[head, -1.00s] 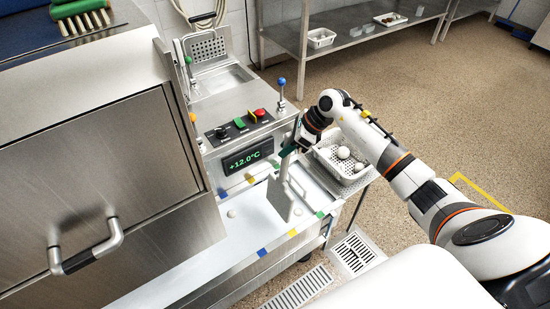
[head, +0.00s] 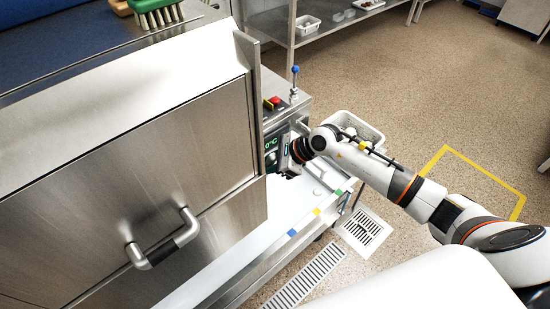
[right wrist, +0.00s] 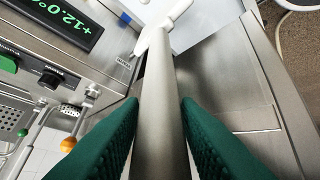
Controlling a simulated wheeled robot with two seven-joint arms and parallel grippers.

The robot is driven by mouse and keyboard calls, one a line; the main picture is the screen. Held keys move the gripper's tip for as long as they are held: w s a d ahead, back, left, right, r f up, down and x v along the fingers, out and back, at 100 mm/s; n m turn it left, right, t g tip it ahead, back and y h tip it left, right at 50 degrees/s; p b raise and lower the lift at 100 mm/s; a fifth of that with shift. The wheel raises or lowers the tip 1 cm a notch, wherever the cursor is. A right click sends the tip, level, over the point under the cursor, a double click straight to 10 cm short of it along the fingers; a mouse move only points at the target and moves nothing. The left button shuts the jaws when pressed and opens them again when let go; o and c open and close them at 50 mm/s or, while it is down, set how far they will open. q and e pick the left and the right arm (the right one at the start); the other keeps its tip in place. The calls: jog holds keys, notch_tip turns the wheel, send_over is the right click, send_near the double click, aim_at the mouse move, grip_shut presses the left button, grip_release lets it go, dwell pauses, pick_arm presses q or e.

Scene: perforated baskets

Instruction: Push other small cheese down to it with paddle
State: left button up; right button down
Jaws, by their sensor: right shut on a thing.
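My right gripper (right wrist: 160,110) has green pads shut on the long grey handle of the paddle (right wrist: 158,85). The paddle's white end and pale flat part are at the top of the right wrist view. In the head view the right gripper (head: 291,160) is beside the control panel, above the white trough (head: 245,238), and the paddle is mostly hidden. A small whitish shape in the trough, just right of the gripper, is too small to identify as cheese or paddle. No small cheese can be made out clearly. My left gripper is out of view.
A large steel cabinet with a bar handle (head: 160,240) fills the left and covers part of the trough. A white perforated basket (head: 368,134) stands behind my right arm. The temperature display (right wrist: 62,20) and knobs are close to the gripper. Floor drains lie in front.

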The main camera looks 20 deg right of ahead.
jog(key=shift+a+f, duration=0.1)
jog(key=shift+a, duration=0.1)
jog(key=shift+d+f+b, duration=0.1)
jog(key=shift+f+b, duration=0.5)
jog(key=shift+f, duration=0.1)
jog(key=shift+f+b, duration=0.7)
jog(key=shift+f, duration=0.3)
jog(key=shift+f+b, duration=3.1)
jog(key=shift+f, duration=1.2)
jog(key=shift+w+d+n+h+b, duration=0.6)
jog(key=shift+w+d+h+b, duration=0.85)
jog(key=shift+d, duration=4.85)
notch_tip(320, 180, up, 12)
jog(key=a+p, duration=0.3)
jog(key=p, duration=0.6)
jog(key=shift+w+t+p, duration=0.2)
jog(key=shift+t+p, duration=0.1)
jog(key=shift+t, duration=0.1)
jog(key=shift+f, duration=0.1)
